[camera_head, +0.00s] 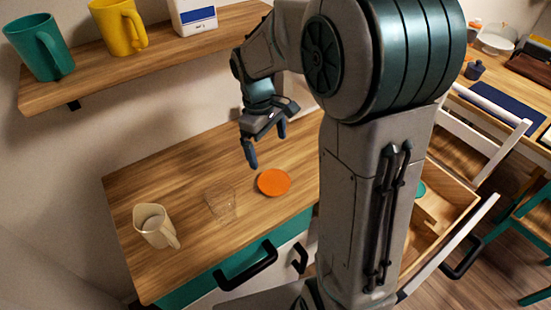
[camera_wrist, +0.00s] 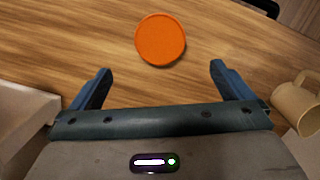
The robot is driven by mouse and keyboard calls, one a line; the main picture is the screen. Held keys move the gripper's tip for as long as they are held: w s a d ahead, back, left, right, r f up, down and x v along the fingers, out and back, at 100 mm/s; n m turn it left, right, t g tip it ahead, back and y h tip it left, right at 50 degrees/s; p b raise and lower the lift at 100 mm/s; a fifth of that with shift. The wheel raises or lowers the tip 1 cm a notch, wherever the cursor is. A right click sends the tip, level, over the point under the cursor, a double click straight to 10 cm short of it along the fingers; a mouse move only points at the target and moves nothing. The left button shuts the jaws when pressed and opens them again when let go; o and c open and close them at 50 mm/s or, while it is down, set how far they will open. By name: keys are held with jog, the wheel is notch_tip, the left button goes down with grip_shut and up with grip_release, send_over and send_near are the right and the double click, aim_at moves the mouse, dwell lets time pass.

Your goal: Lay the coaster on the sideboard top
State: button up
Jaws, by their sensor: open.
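The coaster (camera_head: 274,182) is a flat orange disc lying on the wooden sideboard top (camera_head: 185,170). In the wrist view the coaster (camera_wrist: 160,39) lies beyond the fingertips, roughly midway between them. My gripper (camera_head: 266,145) is open and empty, above the sideboard top and apart from the coaster. Both blue fingers of my gripper (camera_wrist: 161,68) show in the wrist view with nothing between them.
A beige mug (camera_head: 153,225) and a clear glass (camera_head: 221,205) stand left of the coaster. A wall shelf (camera_head: 75,76) above holds a teal mug (camera_head: 40,47), a yellow mug (camera_head: 119,25) and a white box (camera_head: 193,16). An open drawer (camera_head: 430,215) is at right.

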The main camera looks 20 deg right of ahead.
jog(key=s+r+m+t, duration=0.2)
jog(key=s+m, duration=0.2)
jog(key=s, duration=0.4)
jog(key=s+d+r+m+t+y, duration=0.1)
jog(key=s+r+m+t, duration=0.1)
jog(key=s+m, duration=0.2)
jog(key=shift+s+d+r, duration=0.15)
jog(key=shift+s+r, duration=0.25)
jog(key=shift+s, duration=1.45)
